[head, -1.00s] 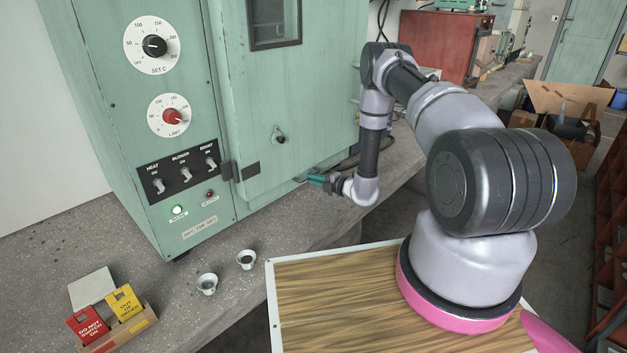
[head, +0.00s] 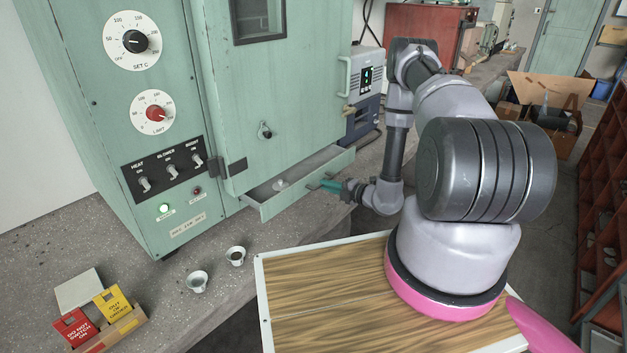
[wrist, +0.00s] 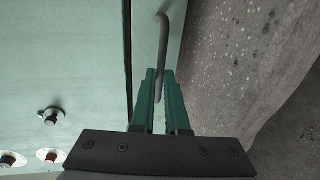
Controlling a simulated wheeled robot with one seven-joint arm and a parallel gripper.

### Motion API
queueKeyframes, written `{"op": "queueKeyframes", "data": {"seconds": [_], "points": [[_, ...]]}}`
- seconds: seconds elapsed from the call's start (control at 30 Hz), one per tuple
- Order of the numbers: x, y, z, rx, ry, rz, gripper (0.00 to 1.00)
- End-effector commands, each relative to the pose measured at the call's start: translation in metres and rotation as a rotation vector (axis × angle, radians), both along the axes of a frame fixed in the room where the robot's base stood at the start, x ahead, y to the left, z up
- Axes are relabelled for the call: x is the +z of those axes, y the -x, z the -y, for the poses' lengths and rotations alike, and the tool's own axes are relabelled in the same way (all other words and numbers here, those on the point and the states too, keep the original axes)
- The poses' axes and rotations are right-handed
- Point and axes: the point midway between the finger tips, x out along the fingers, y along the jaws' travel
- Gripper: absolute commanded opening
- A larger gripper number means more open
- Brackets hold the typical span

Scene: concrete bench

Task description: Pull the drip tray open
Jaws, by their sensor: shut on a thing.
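The drip tray (head: 300,186) is a shallow green drawer at the foot of the green oven cabinet (head: 285,100). My gripper (head: 322,186) is at the tray's front. In the wrist view, the green fingers of my gripper (wrist: 159,100) are shut on the tray's grey bar handle (wrist: 162,50). The fingertips hide part of the handle.
A box with red and yellow tags (head: 100,318) is at the lower left. A grey and blue device (head: 362,95) stands right of the cabinet. The wooden-topped surface (head: 320,285) is in front.

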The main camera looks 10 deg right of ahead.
Motion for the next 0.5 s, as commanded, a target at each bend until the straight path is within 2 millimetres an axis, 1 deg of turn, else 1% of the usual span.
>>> {"op": "queueKeyframes", "data": {"seconds": [0.03,0.2,0.4,0.5], "points": [[-0.001,0.01,0.008,-0.006,-0.001,-0.003,0.0],[0.0,0.034,0.025,-0.003,0.0,-0.002,0.0],[0.0,0.051,0.037,-0.001,-0.001,0.0,0.0],[0.0,0.054,0.04,-0.001,0.0,0.0,0.0]]}}
